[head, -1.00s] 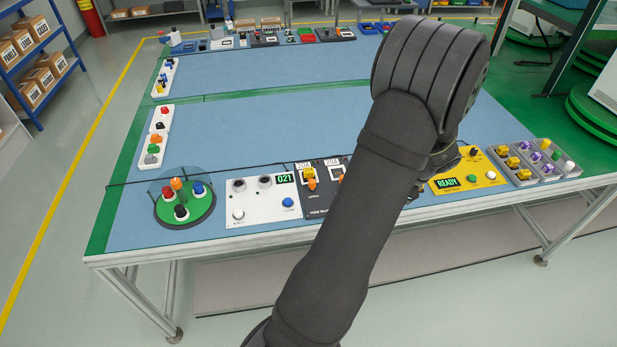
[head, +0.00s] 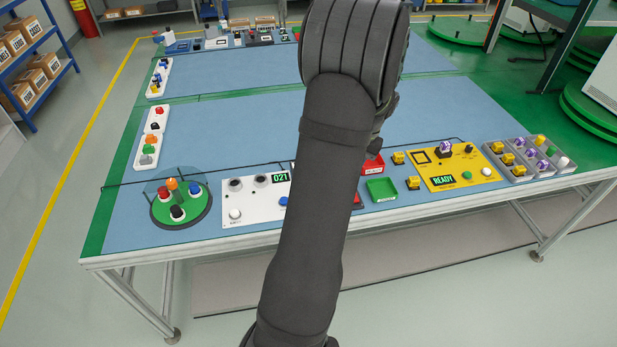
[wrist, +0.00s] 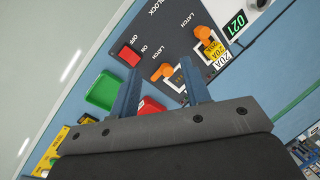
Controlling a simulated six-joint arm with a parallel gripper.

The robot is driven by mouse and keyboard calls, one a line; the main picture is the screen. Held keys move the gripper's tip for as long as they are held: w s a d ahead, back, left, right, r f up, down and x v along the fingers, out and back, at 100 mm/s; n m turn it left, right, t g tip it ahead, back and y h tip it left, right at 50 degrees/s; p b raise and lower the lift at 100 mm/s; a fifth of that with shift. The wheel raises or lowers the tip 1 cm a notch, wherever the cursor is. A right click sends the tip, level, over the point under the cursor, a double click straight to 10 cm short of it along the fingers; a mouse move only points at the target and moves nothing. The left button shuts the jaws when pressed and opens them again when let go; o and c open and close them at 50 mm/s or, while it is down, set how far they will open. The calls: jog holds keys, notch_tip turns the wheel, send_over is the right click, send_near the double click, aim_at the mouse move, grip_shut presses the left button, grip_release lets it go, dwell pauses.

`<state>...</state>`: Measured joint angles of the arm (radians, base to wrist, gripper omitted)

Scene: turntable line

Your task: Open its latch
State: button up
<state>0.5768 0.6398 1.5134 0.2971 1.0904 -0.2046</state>
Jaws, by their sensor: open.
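The dark panel (wrist: 178,28) shows in the wrist view with two orange latches, each marked LATCH. One latch (wrist: 163,72) appears between my fingertips; the other latch (wrist: 204,36) is up and right, beside a yellow 20A part (wrist: 217,52). A red switch (wrist: 130,55) marked OFF and ON sits on the panel. My gripper (wrist: 160,68) is open, its two blue fingers apart and empty. I cannot tell whether a finger touches the nearer latch. In the head view my arm hides most of this panel and the gripper.
A white panel (head: 245,208) with display 021 stands left of the dark one, with a green turntable (head: 190,213) farther left. A green tray (head: 381,190), a red tray (head: 373,165) and a yellow READY panel (head: 462,172) lie to the right. The table middle is clear.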

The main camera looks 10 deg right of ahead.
jog(key=w+a+r+n+h, duration=0.25)
jog(key=a+n, duration=0.25)
jog(key=n, duration=0.3)
jog(key=w+a+r+n+h, duration=0.1)
jog(key=w+a+r+n, duration=0.35)
jog(key=n, duration=0.25)
jog(key=shift+g+y, duration=0.25)
jog(key=shift+g, duration=0.15)
jog(key=f, duration=1.7)
jog(key=shift+s+a+f, duration=0.1)
jog(key=shift+s+f, duration=0.1)
jog(key=shift+s, duration=0.05)
grip_shut()
